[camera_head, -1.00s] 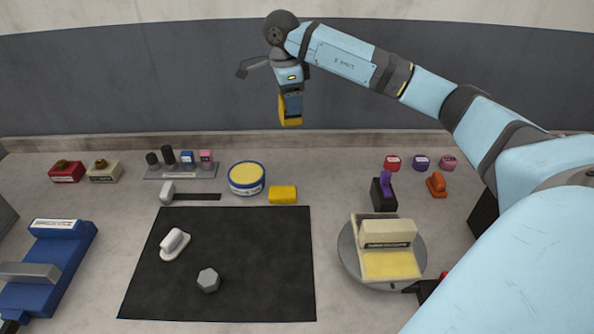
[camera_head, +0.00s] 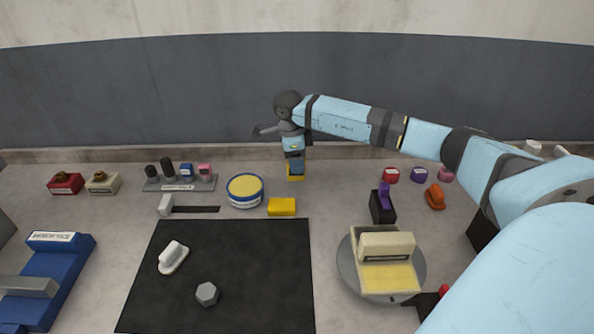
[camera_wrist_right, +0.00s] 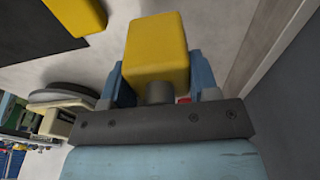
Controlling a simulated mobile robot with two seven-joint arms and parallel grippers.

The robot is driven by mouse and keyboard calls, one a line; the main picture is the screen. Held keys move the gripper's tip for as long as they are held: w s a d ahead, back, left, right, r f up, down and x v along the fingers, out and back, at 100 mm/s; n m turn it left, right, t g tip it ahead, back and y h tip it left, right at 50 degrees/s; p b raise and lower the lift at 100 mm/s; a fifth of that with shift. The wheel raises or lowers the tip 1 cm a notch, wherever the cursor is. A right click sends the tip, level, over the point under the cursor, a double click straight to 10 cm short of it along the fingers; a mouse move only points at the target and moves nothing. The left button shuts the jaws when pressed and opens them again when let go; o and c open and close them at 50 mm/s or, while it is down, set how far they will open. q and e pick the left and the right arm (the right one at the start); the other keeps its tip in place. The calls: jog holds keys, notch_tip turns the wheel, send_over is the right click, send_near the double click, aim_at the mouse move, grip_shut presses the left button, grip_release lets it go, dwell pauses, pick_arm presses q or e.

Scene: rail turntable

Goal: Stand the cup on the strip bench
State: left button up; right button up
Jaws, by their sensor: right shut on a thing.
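My right gripper (camera_head: 296,168) is at the back of the grey bench (camera_head: 335,195), pointing down. It is shut on a yellow block-like thing (camera_head: 295,177). In the right wrist view this yellow thing (camera_wrist_right: 156,45) sits between the blue fingers, with a short grey stem at its base. I cannot tell whether its lower end touches the bench. No thing is clearly a cup, and I cannot tell which part is the strip bench. My left gripper is not in view.
A yellow block (camera_head: 282,207) lies just in front of the gripper, beside a round blue-and-white tin (camera_head: 245,191). A small rack (camera_head: 181,183) stands left. The turntable (camera_head: 347,272) and black mat (camera_head: 262,270) are nearer. The back wall (camera_head: 420,85) is close behind.

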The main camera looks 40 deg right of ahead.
jog(key=shift+f, duration=2.15)
jog(key=shift+f, duration=0.1)
jog(key=o, duration=1)
jog(key=r, duration=0.8)
jog(key=w+a+r, duration=0.1)
jog(key=r, duration=0.3)
jog(key=shift+r+b, duration=0.15)
jog(key=shift+b, duration=0.2)
jog(key=shift+s+a, duration=0.1)
